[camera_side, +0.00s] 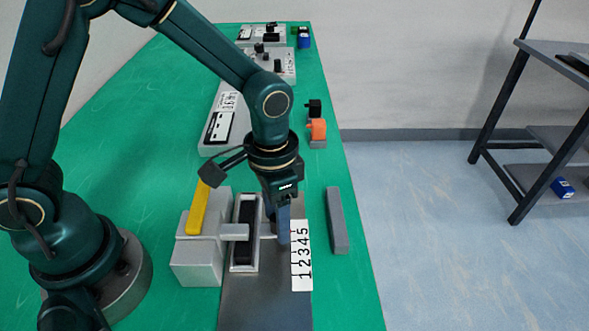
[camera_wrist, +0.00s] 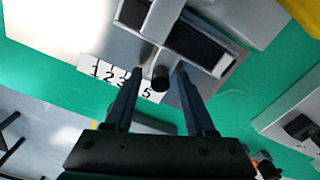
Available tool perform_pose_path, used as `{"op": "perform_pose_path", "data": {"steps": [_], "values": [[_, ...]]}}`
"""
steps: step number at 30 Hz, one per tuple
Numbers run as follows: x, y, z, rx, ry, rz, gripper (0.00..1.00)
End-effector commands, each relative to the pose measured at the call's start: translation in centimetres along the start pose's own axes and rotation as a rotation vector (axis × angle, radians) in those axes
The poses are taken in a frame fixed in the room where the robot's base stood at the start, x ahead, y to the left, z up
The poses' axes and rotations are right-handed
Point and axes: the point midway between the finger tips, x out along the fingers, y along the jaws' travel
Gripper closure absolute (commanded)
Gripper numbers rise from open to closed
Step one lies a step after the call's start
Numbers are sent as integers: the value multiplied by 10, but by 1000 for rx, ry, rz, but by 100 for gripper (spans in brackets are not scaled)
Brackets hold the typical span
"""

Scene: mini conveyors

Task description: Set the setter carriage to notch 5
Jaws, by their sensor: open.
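The setter carriage is a pale grey crossbar (camera_wrist: 163,22) over a black slot (camera_wrist: 185,40), with a dark round knob (camera_wrist: 160,78) at its end in the wrist view. The bar (camera_side: 235,231) also shows in the side view. A white scale (camera_side: 302,255) numbered 1 to 5 lies beside it; the 5 is at the far end. My gripper (camera_wrist: 158,75) is open, with one finger on each side of the knob and visible gaps. In the side view my gripper (camera_side: 284,240) hides the knob. The knob appears nearest the 4–5 end; the exact notch is unclear.
A yellow bar (camera_side: 199,207) sits on the grey block at left. A long grey bar (camera_side: 337,220) lies right of the scale. Behind are another numbered unit (camera_side: 225,118), an orange part (camera_side: 317,128) and more devices.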

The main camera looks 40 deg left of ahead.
Motion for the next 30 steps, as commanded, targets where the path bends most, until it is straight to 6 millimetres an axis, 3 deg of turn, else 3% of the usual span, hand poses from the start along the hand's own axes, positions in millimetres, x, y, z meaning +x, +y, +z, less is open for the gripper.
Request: {"op": "perform_pose_path", "data": {"steps": [13,26,30], "values": [[-47,0,-1,0,4,0,45],[-54,-3,-2,-10,12,-1,45],[-79,-13,-5,-45,92,-9,45]]}}
